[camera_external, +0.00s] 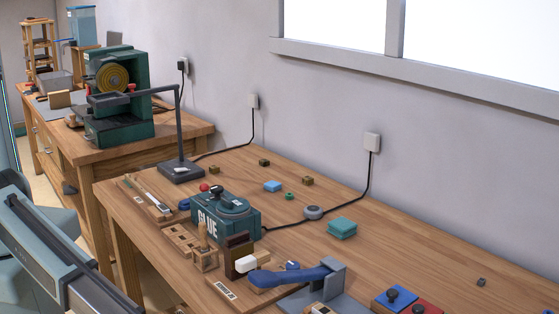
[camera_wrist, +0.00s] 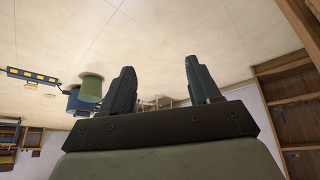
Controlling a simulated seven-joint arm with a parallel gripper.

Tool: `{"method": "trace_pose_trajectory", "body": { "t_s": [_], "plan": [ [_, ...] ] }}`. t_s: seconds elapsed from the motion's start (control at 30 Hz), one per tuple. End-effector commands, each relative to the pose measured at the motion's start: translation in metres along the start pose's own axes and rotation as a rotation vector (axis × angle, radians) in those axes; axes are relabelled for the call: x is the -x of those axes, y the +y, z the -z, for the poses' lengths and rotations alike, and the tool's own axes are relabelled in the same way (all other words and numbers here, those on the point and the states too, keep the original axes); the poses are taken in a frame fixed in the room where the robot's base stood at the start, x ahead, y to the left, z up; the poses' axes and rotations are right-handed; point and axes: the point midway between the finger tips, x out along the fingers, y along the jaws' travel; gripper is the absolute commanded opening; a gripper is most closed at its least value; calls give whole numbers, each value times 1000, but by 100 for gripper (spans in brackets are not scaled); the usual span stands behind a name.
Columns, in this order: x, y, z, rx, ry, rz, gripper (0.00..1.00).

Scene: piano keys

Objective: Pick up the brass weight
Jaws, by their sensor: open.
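I cannot pick out the brass weight for certain. A tan upright piece (camera_external: 203,232) also stands in a wooden block near the glue box. My gripper (camera_wrist: 159,64) is in the wrist view with its two dark fingers spread apart and nothing between them. It is away from the bench items; no candidate block shows in the wrist view. I cannot make out my fingers in the external view.
A green GLUE box (camera_external: 228,217), a lamp stand (camera_external: 180,168), a blue-handled tool (camera_external: 290,276) and a teal block (camera_external: 342,228) stand on the workbench (camera_external: 430,240). A cable runs past the small blocks' front. The bench's right middle is mostly clear.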

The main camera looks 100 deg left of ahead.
Motion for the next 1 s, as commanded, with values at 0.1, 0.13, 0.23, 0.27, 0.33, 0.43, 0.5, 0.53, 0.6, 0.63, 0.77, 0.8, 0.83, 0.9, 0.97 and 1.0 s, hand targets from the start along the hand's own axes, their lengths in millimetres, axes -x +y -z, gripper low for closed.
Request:
{"method": "trace_pose_trajectory", "body": {
  "t_s": [0.1,0.13,0.23,0.27,0.33,0.43,0.5,0.53,0.6,0.63,0.77,0.8,0.83,0.9,0.97,1.0],
  "plan": [
    [24,-26,58,-63,69,39,62],
    [32,-31,71,-74,86,48,62],
    [58,-48,111,-100,139,79,62],
    [68,-54,122,-103,156,89,62],
    [91,-66,145,-104,190,112,62],
    [128,-85,174,-90,239,144,62],
    [156,-99,190,-72,271,167,62],
    [168,-105,197,-61,284,175,62],
    [200,-121,208,-30,313,197,62],
    [214,-129,211,-14,324,207,62],
    [282,-168,213,83,364,249,62],
    [306,-184,205,126,370,263,62],
    [322,-195,198,158,371,271,62],
    [352,-219,176,231,364,287,62],
    [374,-238,153,292,351,299,62],
    [386,-250,136,333,341,306,62]
  ]
}}
